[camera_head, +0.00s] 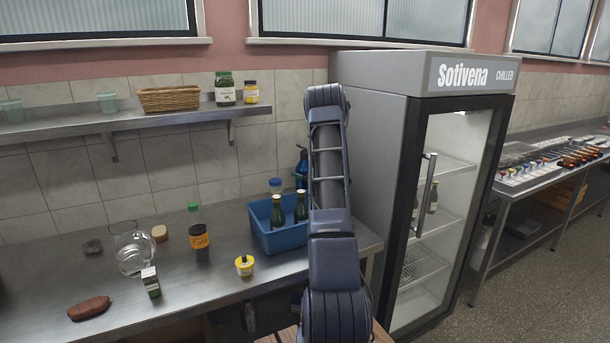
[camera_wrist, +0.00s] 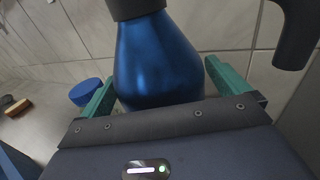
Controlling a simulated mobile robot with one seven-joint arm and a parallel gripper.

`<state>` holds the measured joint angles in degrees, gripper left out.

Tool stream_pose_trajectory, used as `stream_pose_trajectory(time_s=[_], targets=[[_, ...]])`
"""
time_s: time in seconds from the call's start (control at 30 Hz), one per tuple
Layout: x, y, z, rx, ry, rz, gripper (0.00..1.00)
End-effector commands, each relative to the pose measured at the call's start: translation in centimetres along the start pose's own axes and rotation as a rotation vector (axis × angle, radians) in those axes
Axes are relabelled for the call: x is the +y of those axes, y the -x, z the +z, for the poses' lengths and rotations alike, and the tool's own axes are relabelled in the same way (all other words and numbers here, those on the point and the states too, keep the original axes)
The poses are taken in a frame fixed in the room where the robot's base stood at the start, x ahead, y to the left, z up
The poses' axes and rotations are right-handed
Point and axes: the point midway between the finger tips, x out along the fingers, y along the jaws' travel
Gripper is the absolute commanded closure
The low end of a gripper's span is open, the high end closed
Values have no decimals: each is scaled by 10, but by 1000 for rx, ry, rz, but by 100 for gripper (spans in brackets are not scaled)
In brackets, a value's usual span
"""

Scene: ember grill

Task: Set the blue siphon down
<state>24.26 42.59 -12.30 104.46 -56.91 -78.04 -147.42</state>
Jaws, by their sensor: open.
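The blue siphon (camera_wrist: 158,60) fills the middle of the wrist view, with a dark collar at its top. My gripper (camera_wrist: 160,84) is open, with one green finger on each side of the siphon's body. Whether the fingers touch it cannot be told. The siphon's base is hidden behind the gripper body.
A blue crate (camera_head: 281,240) with dark bottles stands in front of the siphon. A blue-lidded jar (camera_head: 275,186) is behind it, to the left of the siphon. The chilled cabinet (camera_head: 372,150) closes off the right side. Jars, a glass jug (camera_head: 133,262) and a yellow tub (camera_head: 244,266) stand farther left.

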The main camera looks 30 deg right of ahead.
Motion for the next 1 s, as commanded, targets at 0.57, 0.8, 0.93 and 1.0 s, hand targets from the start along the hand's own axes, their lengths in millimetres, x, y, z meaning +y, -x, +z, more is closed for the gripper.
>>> stream_pose_trajectory(time_s=[0.57,0.8,0.93,1.0], targets=[[0,96,5,1,-1,-2,0],[0,118,6,1,-1,-1,0],[2,115,15,7,-26,-20,0],[4,110,27,18,-66,-48,0]])
